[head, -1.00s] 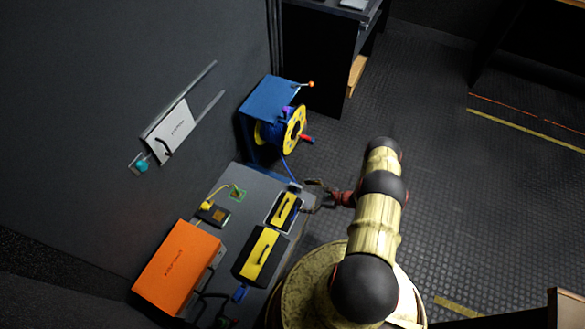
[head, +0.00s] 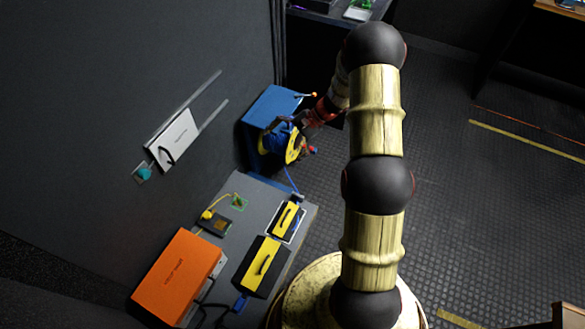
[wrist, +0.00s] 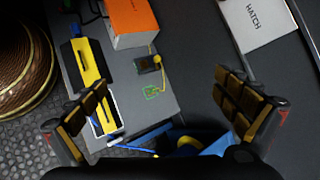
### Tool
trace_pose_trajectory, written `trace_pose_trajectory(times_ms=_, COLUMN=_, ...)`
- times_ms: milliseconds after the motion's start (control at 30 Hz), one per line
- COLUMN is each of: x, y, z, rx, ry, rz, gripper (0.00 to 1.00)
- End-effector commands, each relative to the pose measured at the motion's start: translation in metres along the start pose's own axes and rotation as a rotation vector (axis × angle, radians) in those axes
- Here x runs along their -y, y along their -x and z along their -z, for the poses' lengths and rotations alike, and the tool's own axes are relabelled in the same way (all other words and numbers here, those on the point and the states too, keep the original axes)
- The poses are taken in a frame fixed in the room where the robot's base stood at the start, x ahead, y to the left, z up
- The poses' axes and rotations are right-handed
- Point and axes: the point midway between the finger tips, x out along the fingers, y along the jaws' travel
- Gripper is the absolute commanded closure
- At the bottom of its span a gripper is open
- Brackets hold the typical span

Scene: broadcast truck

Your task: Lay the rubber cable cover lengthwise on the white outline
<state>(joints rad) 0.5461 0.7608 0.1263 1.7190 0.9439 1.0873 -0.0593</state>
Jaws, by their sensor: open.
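A short black cable cover with a yellow top strip (head: 286,217) lies on the grey bench, inside the white outline (head: 303,224), its length along the outline's length. In the wrist view the cover (wrist: 106,112) is partly hidden by a finger. A longer black and yellow piece with a black handle (head: 262,264) lies just beside it, nearer my base. My gripper (wrist: 160,98) is open and empty. In the head view it is beyond the bench, near the cable reel, clear of the cover; its fingers are hard to make out there.
A blue stand (head: 272,108) with a yellow-rimmed cable reel (head: 295,147) is beyond the bench (head: 238,183). An orange box (head: 178,275) and a small dark device (head: 217,222) are on the bench. A white hatch panel (head: 172,139) is on the wall. Floor at right is clear.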

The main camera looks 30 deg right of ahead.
Motion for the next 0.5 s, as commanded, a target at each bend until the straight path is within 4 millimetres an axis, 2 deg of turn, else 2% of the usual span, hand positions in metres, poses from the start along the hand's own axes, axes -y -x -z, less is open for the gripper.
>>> trace_pose_trajectory(times_ms=33, x=0.009, y=0.009, z=-0.020, rx=-0.015, ry=0.047, rz=-0.025, gripper=0.00)
trace_pose_trajectory(times_ms=200, x=0.025, y=0.034, z=-0.079, rx=-0.063, ry=0.189, rz=-0.112, gripper=0.00)
trace_pose_trajectory(times_ms=500, x=0.031, y=0.073, z=-0.180, rx=-0.162, ry=0.438, rz=-0.251, gripper=0.00)
